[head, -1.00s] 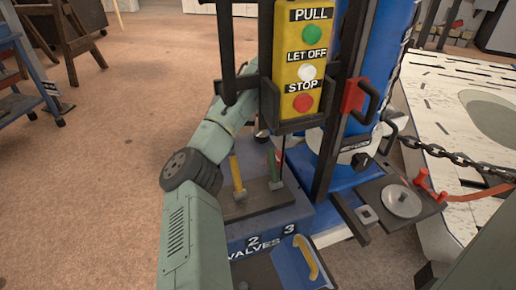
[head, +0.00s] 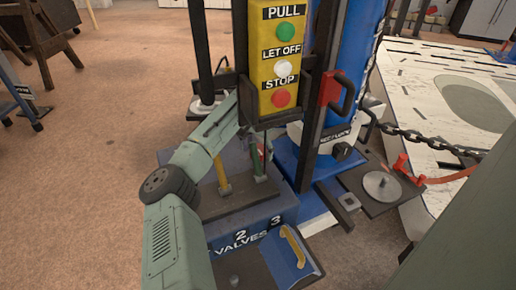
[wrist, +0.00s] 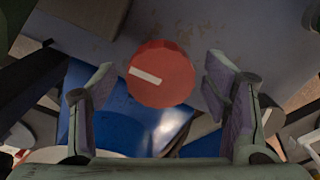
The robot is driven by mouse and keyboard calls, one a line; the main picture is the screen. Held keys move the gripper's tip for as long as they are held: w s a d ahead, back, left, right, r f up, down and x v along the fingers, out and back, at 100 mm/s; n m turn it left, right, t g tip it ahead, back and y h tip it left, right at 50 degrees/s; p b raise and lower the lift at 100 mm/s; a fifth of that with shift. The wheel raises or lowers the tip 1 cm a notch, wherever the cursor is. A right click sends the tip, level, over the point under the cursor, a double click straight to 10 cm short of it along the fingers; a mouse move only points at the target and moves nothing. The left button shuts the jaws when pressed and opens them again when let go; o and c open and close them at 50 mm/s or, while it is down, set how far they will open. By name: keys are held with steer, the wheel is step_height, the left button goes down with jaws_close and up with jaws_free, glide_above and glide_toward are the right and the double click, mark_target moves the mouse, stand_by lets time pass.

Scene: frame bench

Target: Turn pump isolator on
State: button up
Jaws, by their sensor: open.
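A round red knob (wrist: 161,74) with a white bar mark shows in the wrist view, and I take it to be the pump isolator. The bar runs from the knob's left edge toward its middle, sloping slightly down to the right. My gripper (wrist: 160,66) is open, with one finger to the left of the knob and one to the right. Gaps show on both sides, and I cannot tell how far the knob is in depth.
The yellow button box (head: 276,60) stands close to my arm. Below it are the valves block (head: 240,238), with a yellow lever (head: 222,178) and a green lever (head: 256,160).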

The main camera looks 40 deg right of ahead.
steer(key=c, duration=1.2)
steer(key=shift+o, duration=0.2)
steer(key=shift+r+m+p, duration=0.1)
steer(key=shift+m+p, duration=0.2)
steer(key=m+p, duration=0.2)
steer(key=m, duration=0.1)
steer(key=shift+m, duration=0.4)
steer(key=m+p, duration=0.1)
steer(key=m, duration=0.3)
steer(key=shift+m, duration=0.3)
steer(key=m+p, duration=0.1)
steer(key=m, duration=0.3)
steer(key=shift+w, duration=0.1)
steer(key=m, duration=0.4)
steer(key=shift+d+m, duration=0.1)
steer(key=shift+m, duration=0.5)
